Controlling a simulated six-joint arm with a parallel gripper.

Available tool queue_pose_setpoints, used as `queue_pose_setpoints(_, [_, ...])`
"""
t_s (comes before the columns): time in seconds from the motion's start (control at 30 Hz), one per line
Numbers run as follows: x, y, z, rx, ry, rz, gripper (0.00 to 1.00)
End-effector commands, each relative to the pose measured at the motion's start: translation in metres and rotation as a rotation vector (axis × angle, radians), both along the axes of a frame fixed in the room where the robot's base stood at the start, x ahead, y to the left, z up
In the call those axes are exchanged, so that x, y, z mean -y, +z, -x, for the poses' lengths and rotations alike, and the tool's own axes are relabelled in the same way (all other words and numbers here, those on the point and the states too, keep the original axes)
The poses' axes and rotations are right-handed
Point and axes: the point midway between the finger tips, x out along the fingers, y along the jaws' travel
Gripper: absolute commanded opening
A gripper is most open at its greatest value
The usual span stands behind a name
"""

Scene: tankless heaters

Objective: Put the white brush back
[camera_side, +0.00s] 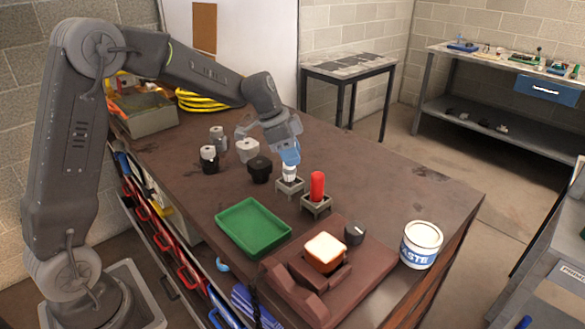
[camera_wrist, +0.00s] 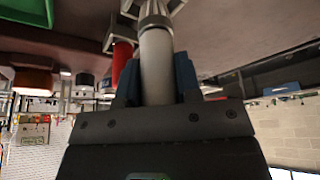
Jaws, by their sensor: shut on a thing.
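My gripper (camera_side: 290,158) is shut on the white brush (camera_side: 289,173), with its blue fingers on either side of the white handle. In the wrist view the handle (camera_wrist: 157,70) stands between the fingers (camera_wrist: 158,84), with a metal collar beyond it. The brush is upright at a small grey square holder (camera_side: 290,188). Its lower end appears to be within the holder's opening, but I cannot tell how deep it sits. A red brush (camera_side: 317,185) stands upright in a matching grey holder (camera_side: 316,207) just to the right; its red handle (camera_wrist: 122,60) also shows in the wrist view.
A black pot (camera_side: 259,170) and several small grey and white containers stand left of the holders. A green tray (camera_side: 253,228), a brown block fixture (camera_side: 330,285) and a labelled white paste can (camera_side: 421,244) are nearer the front. The table behind the holders is clear.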

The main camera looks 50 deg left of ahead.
Motion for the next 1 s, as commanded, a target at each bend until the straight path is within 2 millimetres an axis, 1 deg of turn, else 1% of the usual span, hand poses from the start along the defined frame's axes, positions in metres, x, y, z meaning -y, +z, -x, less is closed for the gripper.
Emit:
queue_pose_setpoints(0.1, [0.003,-0.007,-0.002,-0.001,0.002,0.001,0.08])
queue_pose_setpoints(0.33, [0.003,-0.038,-0.001,-0.003,0.001,0.001,0.08])
queue_pose_setpoints(0.4, [0.003,-0.041,-0.001,0.0,0.001,0.0,0.08])
queue_pose_setpoints(0.77, [0.002,-0.045,-0.001,0.0,0.0,0.0,0.08])
queue_pose_setpoints(0.8, [0.002,-0.045,-0.001,0.0,0.0,0.0,0.33])
queue_pose_setpoints(1.0, [0.002,-0.045,-0.001,0.0,0.0,0.0,0.52])
